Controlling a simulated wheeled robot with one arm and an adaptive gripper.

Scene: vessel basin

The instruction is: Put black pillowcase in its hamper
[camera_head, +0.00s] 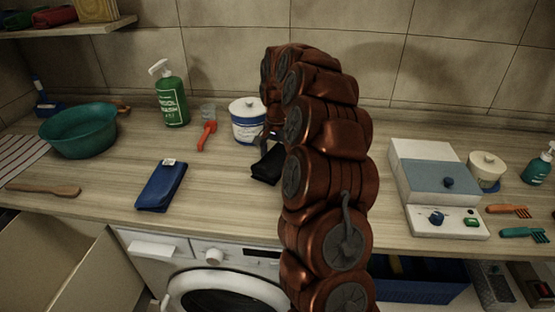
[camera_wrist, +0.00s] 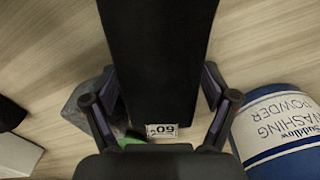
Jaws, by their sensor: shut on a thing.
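The black pillowcase (camera_head: 268,166) is a small folded dark bundle above the counter, left of my arm in the head view. In the wrist view the pillowcase (camera_wrist: 158,60) fills the middle between the fingers, with a small white label at its lower end. My gripper (camera_wrist: 162,105) is shut on it. In the head view my gripper (camera_head: 270,140) is mostly hidden behind my arm. Whether the cloth touches the counter is unclear. No hamper is clearly marked as the pillowcase's own; a blue bin (camera_head: 415,288) stands below the counter at right.
A washing powder tub (camera_head: 249,122) stands close behind the pillowcase, with a red scoop (camera_head: 206,135) left of it. A folded blue cloth (camera_head: 162,186), green bottle (camera_head: 171,97) and teal basin (camera_head: 80,130) are further left. A box-shaped appliance (camera_head: 435,190) stands right. The washing machine (camera_head: 205,262) is below.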

